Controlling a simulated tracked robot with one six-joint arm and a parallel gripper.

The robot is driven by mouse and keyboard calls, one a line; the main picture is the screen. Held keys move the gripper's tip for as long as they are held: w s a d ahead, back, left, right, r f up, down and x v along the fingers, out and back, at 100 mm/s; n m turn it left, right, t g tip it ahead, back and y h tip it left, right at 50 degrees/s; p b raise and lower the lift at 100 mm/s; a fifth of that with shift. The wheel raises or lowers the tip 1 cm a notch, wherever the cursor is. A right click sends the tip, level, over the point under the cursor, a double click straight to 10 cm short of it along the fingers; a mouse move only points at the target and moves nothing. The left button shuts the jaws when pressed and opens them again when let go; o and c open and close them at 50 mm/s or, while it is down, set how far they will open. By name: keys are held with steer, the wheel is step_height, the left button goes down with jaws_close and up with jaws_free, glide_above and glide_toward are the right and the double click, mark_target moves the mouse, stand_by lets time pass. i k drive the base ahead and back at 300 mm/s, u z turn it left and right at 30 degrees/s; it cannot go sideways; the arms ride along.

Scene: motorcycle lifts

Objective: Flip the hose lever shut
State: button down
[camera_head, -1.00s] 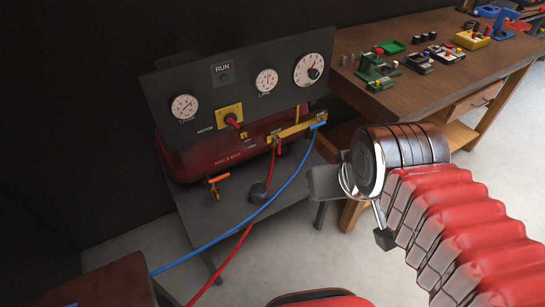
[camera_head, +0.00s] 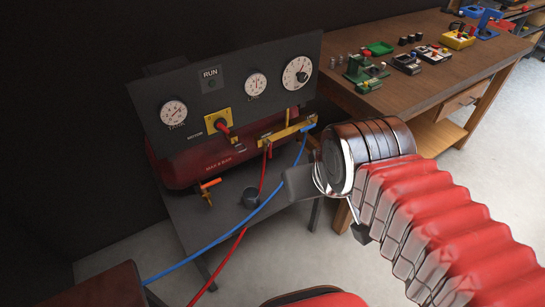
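The compressor (camera_head: 185,172) is a dark red tank below a black panel. A brass-yellow strip (camera_head: 278,135) on its right bears the hose connections. A small yellow upright piece (camera_head: 287,117) there may be the hose lever; its position is too small to tell. A blue hose (camera_head: 235,228) ends at the strip's right end and a red hose (camera_head: 263,172) at its left. My arm, with a chrome wrist and red bellows, is at the right. A dark block on a chrome rod (camera_head: 362,233) hangs at the wrist, apart from the strip.
A red lever (camera_head: 222,127) sits on a yellow plate on the panel, among dials. An orange-handled brass cock (camera_head: 210,184) is below the tank. A wooden bench (camera_head: 390,92) with small fixtures stands at the right. A dark red-brown surface (camera_head: 105,285) is at lower left.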

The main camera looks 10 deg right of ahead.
mark_target(270, 150)
steer(key=z, duration=0.05)
steer(key=i, duration=0.95)
steer(key=u, duration=0.05)
